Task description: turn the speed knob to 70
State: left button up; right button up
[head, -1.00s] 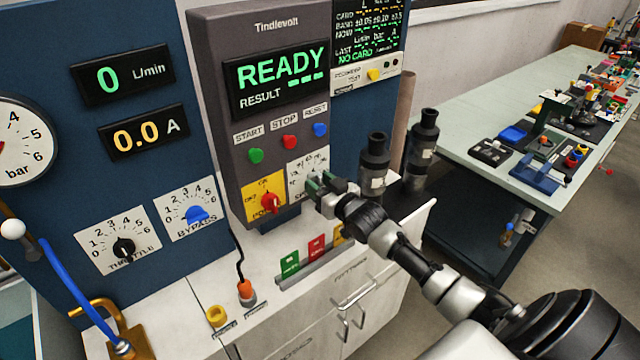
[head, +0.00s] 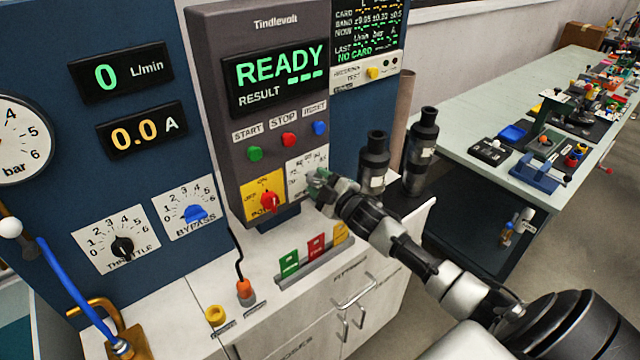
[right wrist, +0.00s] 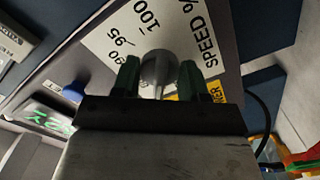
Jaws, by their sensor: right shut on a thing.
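The speed dial (head: 307,170) is a white plate with black numbers at the lower right of the grey Tindlevolt panel. In the right wrist view, its plate (right wrist: 118,38) shows SPEED %, 90, 95 and 100. The grey round speed knob (right wrist: 160,68) sits between the two green fingers of my right gripper (right wrist: 160,80), which is shut on it. In the head view my right gripper (head: 318,183) covers the knob. A pale line shows on the knob, but I cannot read its setting. My left gripper is not in view.
The red power switch (head: 269,202) is just left of the dial. Green, red and blue buttons (head: 289,140) are above. The display (head: 280,75) reads READY. Two black cylinders (head: 373,160) stand right of the panel, close to my right arm. Coloured cards (head: 316,246) stand in a rack below.

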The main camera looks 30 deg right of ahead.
jog(key=n, duration=0.3)
jog(key=shift+n+b, duration=0.3)
jog(key=shift+n, duration=1.8)
jog(key=shift+b, duration=0.3)
jog(key=o, duration=0.9)
jog(key=shift+s+d+b, duration=0.15)
jog(key=shift+s+b, duration=0.25)
jog(key=shift+s, duration=1.4)
jog(key=shift+s+d+b, duration=0.15)
jog(key=shift+s+b, duration=0.25)
jog(key=shift+s, duration=1.4)
jog(key=shift+s+d+b, duration=0.15)
jog(key=shift+s+b, duration=0.25)
jog(key=shift+s, duration=1.4)
